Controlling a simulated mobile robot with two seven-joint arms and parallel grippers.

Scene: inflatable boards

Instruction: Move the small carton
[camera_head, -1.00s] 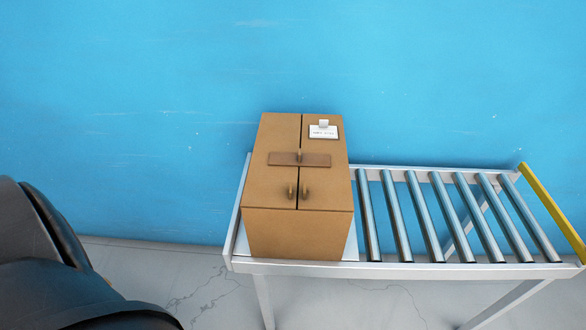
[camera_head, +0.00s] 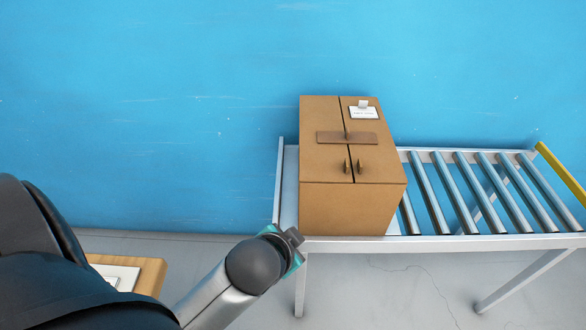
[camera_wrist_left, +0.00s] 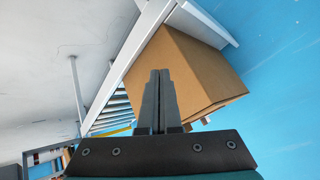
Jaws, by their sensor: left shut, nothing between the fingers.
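The small carton (camera_head: 350,209) is a brown box with a top split by a dark seam, a crossing strip, two small handles and a white label. It stands upright on the left end of the roller conveyor. My left arm reaches in from the lower left, and its end is near the conveyor's front left corner. In the left wrist view my left gripper (camera_wrist_left: 159,72) is shut and empty, with its fingers in front of the carton (camera_wrist_left: 200,68). I cannot tell whether they touch it. My right gripper is not in view.
The roller conveyor (camera_head: 440,242) has bare rollers right of the carton and a yellow end bar (camera_head: 562,172). A blue wall (camera_head: 200,100) stands behind. A wooden-edged surface (camera_head: 152,275) with a pale item on it shows at lower left, partly hidden by my arm.

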